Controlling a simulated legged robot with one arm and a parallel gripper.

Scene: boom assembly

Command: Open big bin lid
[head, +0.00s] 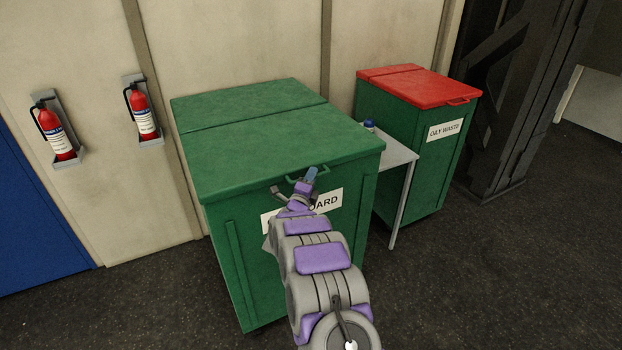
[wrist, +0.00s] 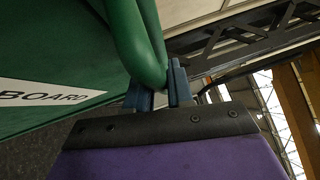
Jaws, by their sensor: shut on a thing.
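The big green bin (head: 290,245) stands in the middle of the head view, with a white label ending in "BOARD" on its front. Its green lid (head: 280,150) lies flat and closed on top. A green loop handle (head: 323,171) sticks out from the lid's front edge. My gripper (head: 308,177) is at this handle, with my arm reaching up from the bottom. In the wrist view, the blue fingers (wrist: 160,88) are shut on the curved green handle (wrist: 140,45). My arm hides part of the label and the bin's front.
A small grey side table (head: 397,152) with a small bottle (head: 369,125) stands right of the bin. Beyond it is a green bin with a red lid (head: 430,86), labelled "OILY WASTE". Two fire extinguishers (head: 55,134) (head: 142,112) hang on the wall at left. The dark floor in front is clear.

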